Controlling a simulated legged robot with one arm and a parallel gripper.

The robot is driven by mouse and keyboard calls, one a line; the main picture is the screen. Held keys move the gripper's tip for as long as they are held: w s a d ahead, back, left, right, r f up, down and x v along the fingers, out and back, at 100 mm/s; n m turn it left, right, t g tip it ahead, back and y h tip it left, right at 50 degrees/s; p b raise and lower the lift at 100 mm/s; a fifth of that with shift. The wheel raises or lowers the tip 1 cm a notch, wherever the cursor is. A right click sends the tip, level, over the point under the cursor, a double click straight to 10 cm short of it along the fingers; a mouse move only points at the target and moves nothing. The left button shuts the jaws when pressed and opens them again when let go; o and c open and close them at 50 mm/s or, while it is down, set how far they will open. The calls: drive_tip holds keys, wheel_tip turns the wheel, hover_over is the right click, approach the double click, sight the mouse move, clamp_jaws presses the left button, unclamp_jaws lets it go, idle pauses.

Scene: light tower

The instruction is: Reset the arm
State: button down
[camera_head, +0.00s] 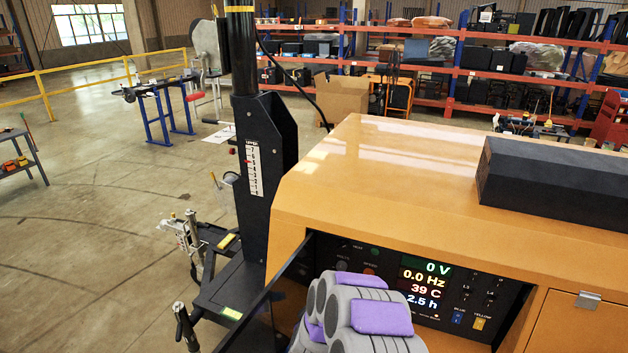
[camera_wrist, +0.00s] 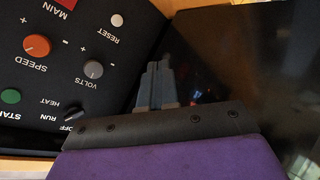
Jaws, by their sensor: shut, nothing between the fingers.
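My gripper (camera_wrist: 157,82) shows in the wrist view as two grey fingers pressed together, with nothing between them. It is to the right of the black control panel (camera_wrist: 62,75), which looks upside down there, and appears apart from its knobs. In the head view my grey and purple arm covers the lower part of the panel (camera_head: 462,318) and hides my gripper. The panel is recessed in the orange light tower cabinet (camera_head: 370,165).
The panel bears an orange speed knob (camera_wrist: 36,46), a grey volts knob (camera_wrist: 93,69) and a green start button (camera_wrist: 10,96). Its display (camera_head: 424,284) reads 0 V, 0.0 Hz, 39 C, 2.5 h. A dark open door edge (camera_head: 268,300) stands left of my arm, near the black mast (camera_head: 243,60).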

drive_tip(key=s+a+r+m+g+y+b, duration=0.1)
drive_tip(key=s+a+r+g+y, duration=0.15)
drive_tip(key=s+r, duration=0.4)
drive_tip(key=s+a+r+g+y+b, duration=0.1)
drive_tip(key=s+a+r+g+y, duration=0.15)
drive_tip(key=s+r, duration=0.4)
drive_tip(key=s+d+r+m+g+h+b, duration=0.1)
drive_tip(key=s+d+r+m+g, duration=0.1)
drive_tip(key=s+d, duration=0.4)
drive_tip(key=s+d+r+m+g+h+b, duration=0.1)
drive_tip(key=s+d, duration=0.5)
drive_tip(key=s, duration=1.1)
drive_tip(key=s+d+r+m+g+h, duration=0.2)
drive_tip(key=s+d+r+g, duration=0.3)
drive_tip(key=s, duration=0.7)
drive_tip(key=shift+s+d+r+m+b, duration=0.15)
drive_tip(key=shift+d+r+m+b, duration=0.25)
drive_tip(key=shift+d+r+m, duration=0.6)
drive_tip(key=shift+d+r, duration=0.1)
drive_tip(key=shift+d, duration=0.15)
drive_tip(key=shift+a, duration=0.2)
